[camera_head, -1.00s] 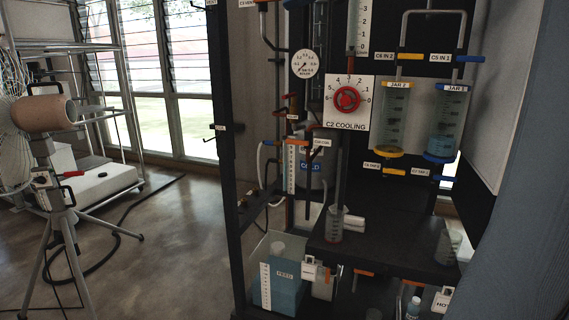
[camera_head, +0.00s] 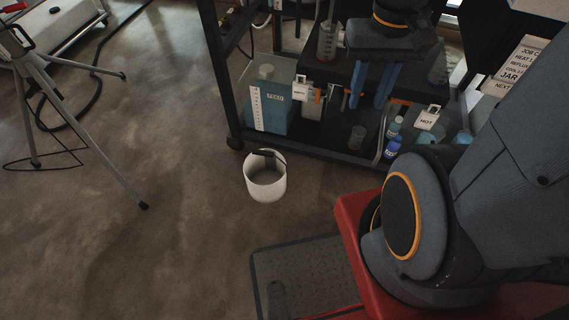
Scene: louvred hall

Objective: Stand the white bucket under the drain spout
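The white bucket (camera_head: 265,186) stands upright on the concrete floor, in front of the black rack's lower shelf. A dark piece, perhaps its handle grip, shows at its far rim. My gripper (camera_head: 368,106) hangs over the rack with two blue fingers pointing down. The fingers are apart with nothing seen between them. It is up and to the right of the bucket, well away from it. A small orange-handled fitting (camera_head: 318,96) sits beside a hanging white tag at the rack's front. I cannot tell which part is the drain spout.
A blue FEED tank (camera_head: 270,112) stands on the rack's bottom shelf, with small bottles (camera_head: 392,146) to the right. A wheel is at the rack's front left corner. A tripod (camera_head: 75,110) stands at left. Floor around the bucket is clear. My red base fills the lower right.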

